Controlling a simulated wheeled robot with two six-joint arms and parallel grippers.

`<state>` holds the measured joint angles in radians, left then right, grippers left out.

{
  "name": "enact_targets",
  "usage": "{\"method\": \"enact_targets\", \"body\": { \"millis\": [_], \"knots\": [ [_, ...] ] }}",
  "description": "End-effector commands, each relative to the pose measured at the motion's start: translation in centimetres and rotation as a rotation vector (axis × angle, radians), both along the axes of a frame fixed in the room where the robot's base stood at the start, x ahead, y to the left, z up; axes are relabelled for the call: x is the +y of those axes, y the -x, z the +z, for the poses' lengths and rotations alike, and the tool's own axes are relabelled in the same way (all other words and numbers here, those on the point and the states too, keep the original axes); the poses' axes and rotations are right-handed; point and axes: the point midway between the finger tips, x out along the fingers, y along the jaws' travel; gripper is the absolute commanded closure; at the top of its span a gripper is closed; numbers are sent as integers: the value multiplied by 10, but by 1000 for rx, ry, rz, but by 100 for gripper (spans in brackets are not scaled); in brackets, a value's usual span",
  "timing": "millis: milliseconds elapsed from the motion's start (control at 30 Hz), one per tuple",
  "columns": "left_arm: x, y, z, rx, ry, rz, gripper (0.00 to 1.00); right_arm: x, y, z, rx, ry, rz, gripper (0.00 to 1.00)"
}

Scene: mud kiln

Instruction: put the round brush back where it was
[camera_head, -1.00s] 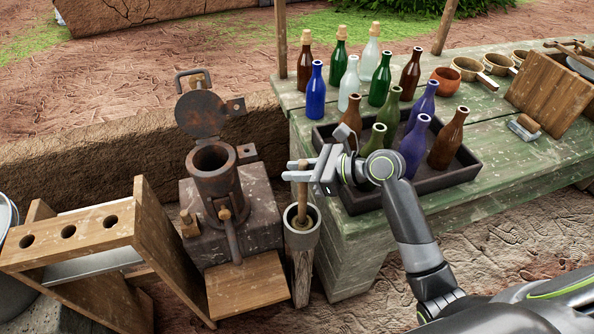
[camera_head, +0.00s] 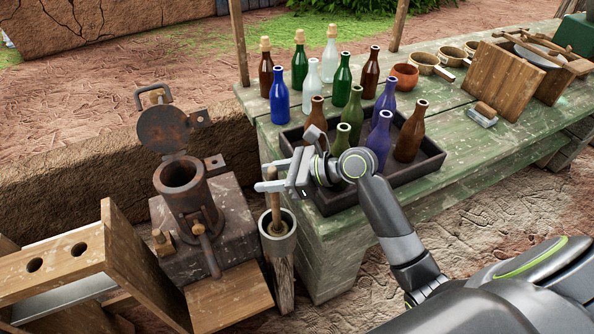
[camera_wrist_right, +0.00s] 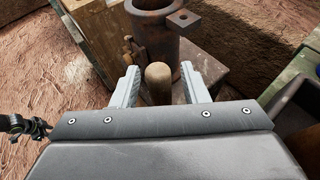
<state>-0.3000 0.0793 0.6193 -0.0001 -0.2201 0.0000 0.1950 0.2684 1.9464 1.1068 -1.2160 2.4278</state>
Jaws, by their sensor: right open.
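The round brush shows as an upright wooden handle (camera_head: 275,203) standing in a grey cup (camera_head: 279,241) on a wooden post. Its lower end is hidden inside the cup. My right gripper (camera_head: 262,178) is open at the top of the handle. In the right wrist view, the rounded handle end (camera_wrist_right: 158,75) sits between the two fingers of the gripper (camera_wrist_right: 159,88), with a gap on each side. My left gripper is not in view.
A rusty metal mould (camera_head: 187,195) with a raised lid stands left of the cup. A dark tray (camera_head: 335,203) of bottles on the green table (camera_head: 470,165) lies just right of my gripper. A wooden rack (camera_head: 60,270) stands at the lower left.

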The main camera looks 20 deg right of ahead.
Motion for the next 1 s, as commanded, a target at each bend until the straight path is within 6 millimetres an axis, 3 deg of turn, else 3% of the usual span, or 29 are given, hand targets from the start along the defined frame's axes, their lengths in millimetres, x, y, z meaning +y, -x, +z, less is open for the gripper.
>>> {"method": "enact_targets", "body": {
  "millis": [600, 1000],
  "knots": [
    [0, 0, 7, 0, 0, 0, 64, -71, 48, 34, 2, 5, 2, 59],
    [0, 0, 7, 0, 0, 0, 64, -83, 57, 42, 1, 0, 2, 59]
  ]
}}
